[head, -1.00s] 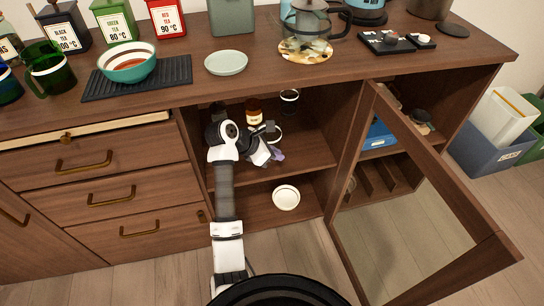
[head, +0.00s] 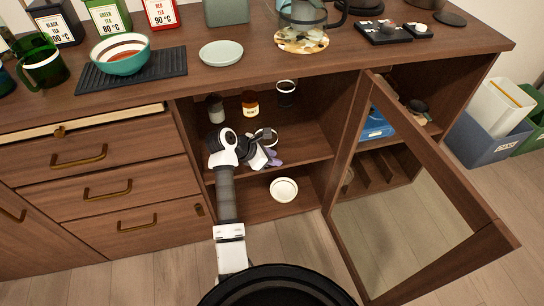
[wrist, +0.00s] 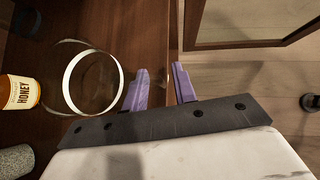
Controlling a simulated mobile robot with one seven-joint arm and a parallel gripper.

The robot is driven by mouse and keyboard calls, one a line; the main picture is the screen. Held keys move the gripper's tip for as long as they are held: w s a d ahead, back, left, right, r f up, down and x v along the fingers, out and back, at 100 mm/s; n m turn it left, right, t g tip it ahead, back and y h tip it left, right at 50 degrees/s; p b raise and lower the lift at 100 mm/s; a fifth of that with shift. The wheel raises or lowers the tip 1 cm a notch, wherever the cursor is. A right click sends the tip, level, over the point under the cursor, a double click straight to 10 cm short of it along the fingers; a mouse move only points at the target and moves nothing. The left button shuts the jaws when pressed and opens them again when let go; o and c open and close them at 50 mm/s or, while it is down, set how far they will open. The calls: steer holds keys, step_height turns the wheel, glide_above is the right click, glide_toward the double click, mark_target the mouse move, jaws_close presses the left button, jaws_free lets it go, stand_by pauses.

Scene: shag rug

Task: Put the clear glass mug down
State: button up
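The clear glass mug (wrist: 66,84) is in the wrist view, just left of my gripper's fingers, with its pale round rim showing. It appears to stand on the upper shelf of the open cabinet. In the head view the mug (head: 269,136) shows only faintly beside my gripper (head: 270,160). In the wrist view my gripper (wrist: 162,88) has two purple fingers apart with a bare gap between them. The left finger is close to the mug; I cannot tell if they touch. The mug's handle cannot be made out.
A honey jar (wrist: 20,92) and a grey speckled jar (wrist: 15,160) stand near the mug. A dark cup (head: 286,93) is farther back on the shelf (head: 308,146). A white bowl (head: 284,189) is below. The open glass door (head: 440,165) bounds the right side.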

steer(key=shift+r, duration=0.2)
steer(key=v, duration=0.7)
steer(key=shift+s+a+r, duration=0.1)
steer(key=shift+a+r, duration=0.05)
steer(key=shift+a, duration=0.05)
steer(key=shift+s, duration=0.1)
